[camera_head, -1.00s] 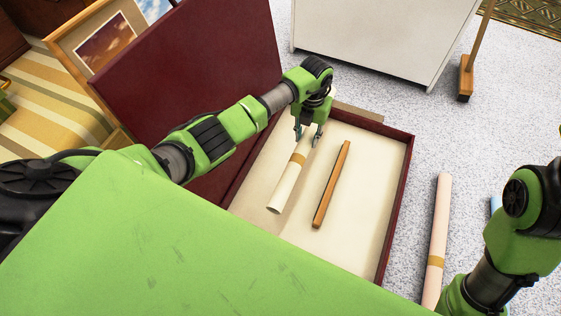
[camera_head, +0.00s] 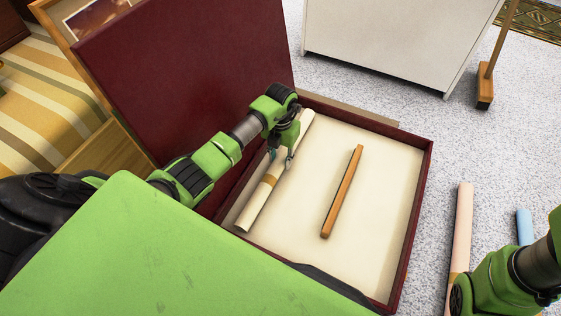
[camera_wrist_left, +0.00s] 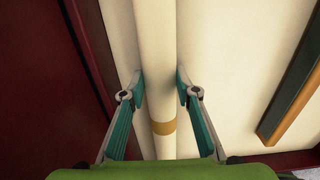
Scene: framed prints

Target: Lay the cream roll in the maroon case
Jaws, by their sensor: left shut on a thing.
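The maroon case (camera_head: 414,222) lies open on the floor, its lid (camera_head: 190,65) raised on the left and its inside cream. The cream roll (camera_head: 257,206), with a tan band, is inside the case, along its left side near the lid. My left gripper (camera_head: 281,157) is over the roll, shut on it at about its middle. In the left wrist view the two fingers (camera_wrist_left: 159,85) press the roll (camera_wrist_left: 155,35) from both sides. Whether the roll touches the case floor is hard to tell. My right gripper is out of view; only part of its arm shows at lower right.
A wooden bar (camera_head: 342,190) lies in the case, right of the roll, with bare lining beyond it. A pink roll (camera_head: 462,225) and a blue roll (camera_head: 524,225) are on the carpet to the right. A white cabinet (camera_head: 385,40) stands behind.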

